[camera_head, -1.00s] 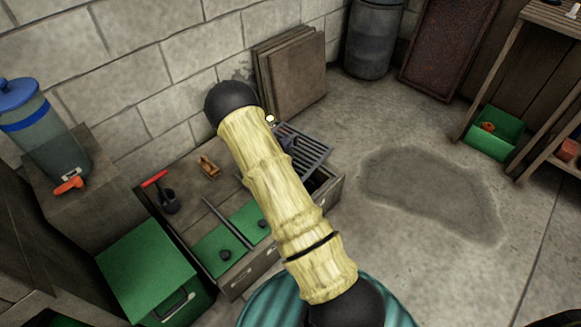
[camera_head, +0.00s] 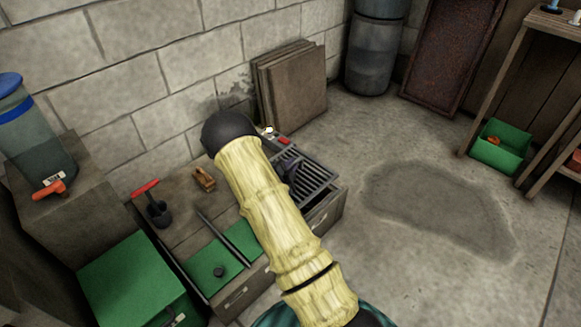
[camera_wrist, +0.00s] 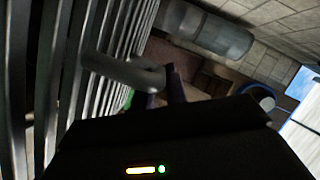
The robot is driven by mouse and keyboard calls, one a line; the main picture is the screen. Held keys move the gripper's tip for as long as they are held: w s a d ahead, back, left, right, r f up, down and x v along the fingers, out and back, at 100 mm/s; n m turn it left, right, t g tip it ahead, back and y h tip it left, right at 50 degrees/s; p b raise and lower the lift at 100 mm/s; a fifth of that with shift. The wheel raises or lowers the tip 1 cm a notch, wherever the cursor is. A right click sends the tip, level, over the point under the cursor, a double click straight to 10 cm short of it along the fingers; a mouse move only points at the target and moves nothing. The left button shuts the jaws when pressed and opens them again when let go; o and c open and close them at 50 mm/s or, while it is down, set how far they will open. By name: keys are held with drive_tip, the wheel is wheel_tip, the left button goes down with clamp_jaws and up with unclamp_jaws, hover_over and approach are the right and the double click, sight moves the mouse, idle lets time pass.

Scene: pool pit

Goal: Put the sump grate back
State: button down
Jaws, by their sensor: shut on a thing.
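The sump grate (camera_head: 317,176) is a dark slatted panel at the right end of the low bench in the head view. It lies over or just above a dark opening there; whether it touches the rim I cannot tell. My gripper (camera_head: 289,166) is at the grate's left part, largely hidden behind my arm. In the wrist view the grate's bars (camera_wrist: 72,75) fill the left side. A grey loop handle (camera_wrist: 125,70) stands out from them, and my gripper (camera_wrist: 166,88) is shut on it.
The bench (camera_head: 180,218) carries green lids (camera_head: 212,267), a red-handled tool (camera_head: 152,200) and a small wooden block (camera_head: 204,179). Boards (camera_head: 292,88) lean on the wall behind. Open floor with a damp patch (camera_head: 435,208) lies to the right.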

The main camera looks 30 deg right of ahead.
drive_tip(key=shift+f+b, duration=2.3)
drive_tip(key=shift+f, duration=0.9)
drive_tip(key=shift+f+b, duration=0.4)
drive_tip(key=shift+f, duration=0.2)
drive_tip(key=c, duration=1.3)
unclamp_jaws()
drive_tip(key=shift+a, duration=0.1)
drive_tip(key=p+v, duration=0.8)
drive_tip(key=v, duration=0.9)
drive_tip(key=shift+s+r, duration=0.1)
drive_tip(key=shift+s, duration=0.1)
